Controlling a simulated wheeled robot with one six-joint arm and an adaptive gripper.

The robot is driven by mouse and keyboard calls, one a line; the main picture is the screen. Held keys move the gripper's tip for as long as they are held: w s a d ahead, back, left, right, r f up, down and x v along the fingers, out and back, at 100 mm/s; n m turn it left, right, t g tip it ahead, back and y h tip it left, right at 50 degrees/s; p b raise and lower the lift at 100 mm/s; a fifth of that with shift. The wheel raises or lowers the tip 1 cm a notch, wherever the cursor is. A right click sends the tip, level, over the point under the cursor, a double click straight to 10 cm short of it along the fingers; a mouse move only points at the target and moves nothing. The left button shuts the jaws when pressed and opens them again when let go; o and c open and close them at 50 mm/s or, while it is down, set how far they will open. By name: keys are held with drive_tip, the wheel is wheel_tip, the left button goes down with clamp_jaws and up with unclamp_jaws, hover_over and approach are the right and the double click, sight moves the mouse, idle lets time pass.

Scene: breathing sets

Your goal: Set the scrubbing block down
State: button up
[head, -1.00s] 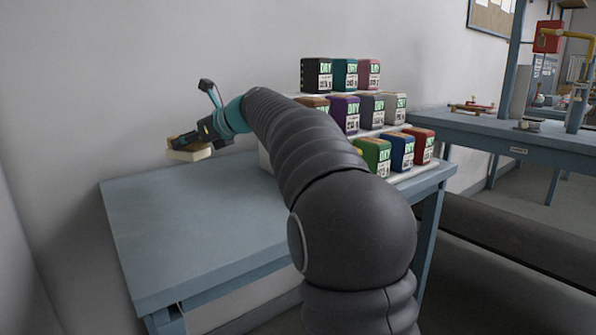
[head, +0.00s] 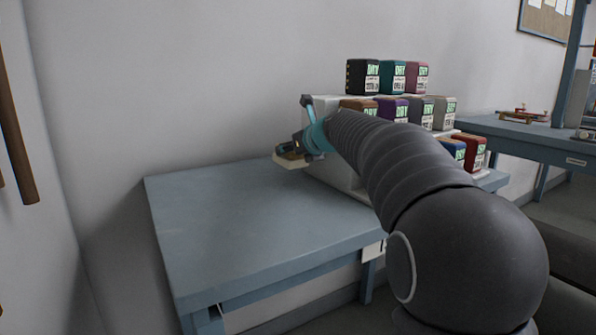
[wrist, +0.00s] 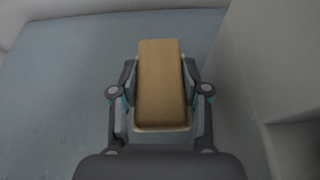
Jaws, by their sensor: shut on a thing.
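The scrubbing block shows in the wrist view (wrist: 162,85) as a long tan wooden block with a paler layer underneath. My gripper (wrist: 161,95) is shut on it, with one finger against each long side. In the head view the block (head: 291,162) is a small pale shape at my gripper (head: 298,146), near the back of the blue-grey table (head: 230,225). It appears to be held above the tabletop; the exact gap cannot be told. My arm hides part of the table's right side.
A white stepped stand (head: 337,178) holding several coloured boxes (head: 392,77) stands close to the right of my gripper. The wall is behind the table. The table's front and left are bare. Another blue table (head: 530,132) is at the far right.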

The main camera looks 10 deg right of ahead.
sight(292, 166)
drive_tip(key=shift+f+b, duration=0.75)
drive_tip(key=shift+f, duration=1.4)
drive_tip(key=shift+f, duration=0.1)
drive_tip(key=shift+f, duration=0.1)
drive_tip(key=o, duration=1.3)
